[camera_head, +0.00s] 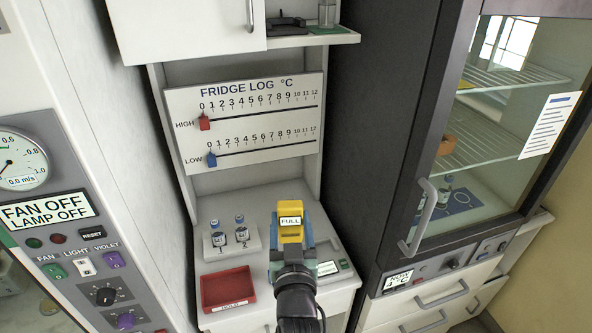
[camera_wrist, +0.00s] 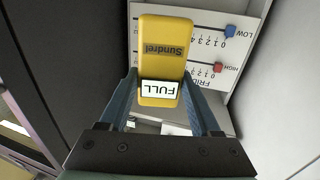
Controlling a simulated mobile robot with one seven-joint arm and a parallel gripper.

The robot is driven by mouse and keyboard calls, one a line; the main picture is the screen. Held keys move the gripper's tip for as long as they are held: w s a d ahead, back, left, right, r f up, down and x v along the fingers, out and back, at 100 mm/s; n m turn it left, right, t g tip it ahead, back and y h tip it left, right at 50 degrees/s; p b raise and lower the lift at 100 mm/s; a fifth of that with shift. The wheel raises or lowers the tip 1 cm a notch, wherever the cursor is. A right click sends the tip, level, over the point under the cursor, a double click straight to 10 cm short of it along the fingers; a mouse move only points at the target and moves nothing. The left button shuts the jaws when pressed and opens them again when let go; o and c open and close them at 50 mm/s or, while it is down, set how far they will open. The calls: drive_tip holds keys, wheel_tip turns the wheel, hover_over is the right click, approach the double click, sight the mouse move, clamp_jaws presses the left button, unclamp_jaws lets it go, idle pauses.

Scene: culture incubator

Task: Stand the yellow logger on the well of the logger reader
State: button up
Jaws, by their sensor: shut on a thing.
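The yellow logger (camera_head: 291,214) has a small white display reading "FULL". In the wrist view the logger (camera_wrist: 163,55) also shows the word "Sundrel" on its face. My gripper (camera_head: 290,240) is shut on the logger, with one blue finger on each side of it; the fingers also show in the wrist view (camera_wrist: 166,105). The logger is held in front of the counter. A pale device with a small green-white display (camera_head: 328,268) shows to the right of my gripper on the counter, possibly the logger reader. My gripper hides part of it, and its well cannot be made out.
A rack with two vials (camera_head: 228,240) and a red tray marked "HOLD" (camera_head: 228,290) stand left of my gripper. The fridge log board (camera_head: 245,120) is behind. A dark fridge with a glass door and handle (camera_head: 420,217) stands to the right. A shelf (camera_head: 300,39) overhangs above.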

sight(287, 236)
drive_tip(key=s+f, duration=0.1)
drive_tip(key=f, duration=0.1)
drive_tip(key=s+f, duration=0.1)
drive_tip(key=f, duration=0.1)
drive_tip(key=shift+s+a+b, duration=0.3)
drive_tip(key=shift+s+a, duration=0.05)
drive_tip(key=shift+a, duration=0.05)
drive_tip(key=shift+s+a+f+h, duration=0.1)
drive_tip(key=shift+s+f+h, duration=0.2)
drive_tip(key=shift+s+f, duration=0.9)
